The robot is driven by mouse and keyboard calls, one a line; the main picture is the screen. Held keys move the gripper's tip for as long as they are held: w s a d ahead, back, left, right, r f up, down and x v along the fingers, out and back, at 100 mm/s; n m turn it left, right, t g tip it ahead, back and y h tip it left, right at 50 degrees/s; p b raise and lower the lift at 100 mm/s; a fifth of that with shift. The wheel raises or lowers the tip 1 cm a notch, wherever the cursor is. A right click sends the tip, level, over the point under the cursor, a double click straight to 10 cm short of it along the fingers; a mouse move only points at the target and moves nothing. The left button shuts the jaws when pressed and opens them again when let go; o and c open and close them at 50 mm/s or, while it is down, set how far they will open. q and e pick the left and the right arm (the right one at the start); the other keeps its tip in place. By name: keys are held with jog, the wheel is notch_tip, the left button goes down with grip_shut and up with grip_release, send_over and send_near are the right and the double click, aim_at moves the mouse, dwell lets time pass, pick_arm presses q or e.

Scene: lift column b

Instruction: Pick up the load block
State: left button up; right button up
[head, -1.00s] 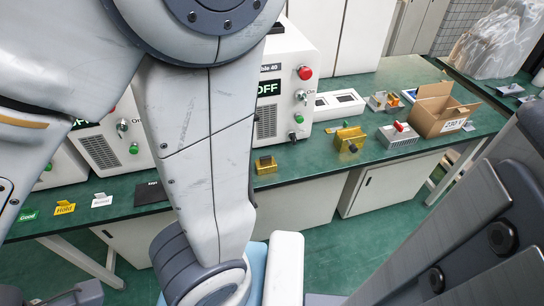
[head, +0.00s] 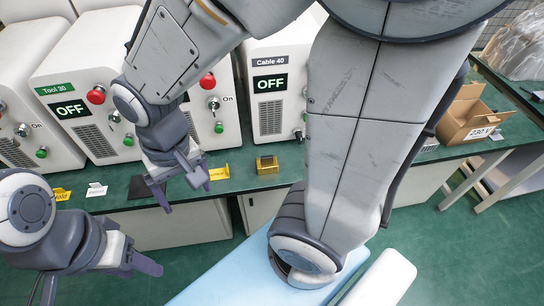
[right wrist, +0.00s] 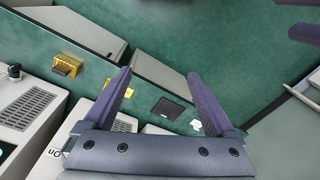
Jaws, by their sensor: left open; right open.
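A small gold block-like piece with a dark brown front (head: 267,164) stands on the green bench in the head view. It also shows at the upper left of the right wrist view (right wrist: 66,65). I cannot tell whether it is the load block. My right gripper (head: 183,190) is open and empty, left of the gold piece and in front of the bench edge. Its two spread fingers (right wrist: 160,95) show in the right wrist view, with nothing between them. My left gripper (head: 138,264) is open at lower left, away from the bench.
Power cabinets reading OFF (head: 68,110) line the back of the green bench (head: 240,160). Near its front edge are a black mat (head: 148,188), a yellow card (head: 218,173) and a white card (head: 97,189). A cardboard box (head: 470,118) stands right. My arm hides the bench between.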

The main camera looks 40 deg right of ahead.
jog(key=w+d+f+m, duration=0.3)
jog(key=w+d+m, duration=0.4)
jog(key=d+m, duration=0.2)
jog(key=m, duration=1.4)
send_near(267, 156)
jog(key=shift+w+a+h, duration=0.35)
jog(key=shift+a+h, duration=0.05)
jog(key=shift+a, duration=0.15)
jog(key=shift+m, duration=0.4)
jog(key=f, duration=0.2)
jog(key=d+f, duration=0.1)
jog(key=f, duration=0.1)
jog(key=shift+s+f, duration=0.15)
jog(key=shift+f, duration=0.1)
jog(key=shift+s+a+f+p, duration=0.1)
jog(key=shift+a+f+p, duration=0.1)
jog(key=shift+f, duration=1.35)
jog(key=shift+s+a+f+p, duration=0.1)
jog(key=shift+a+f+p, duration=0.1)
jog(key=shift+f, duration=1.4)
grip_shut()
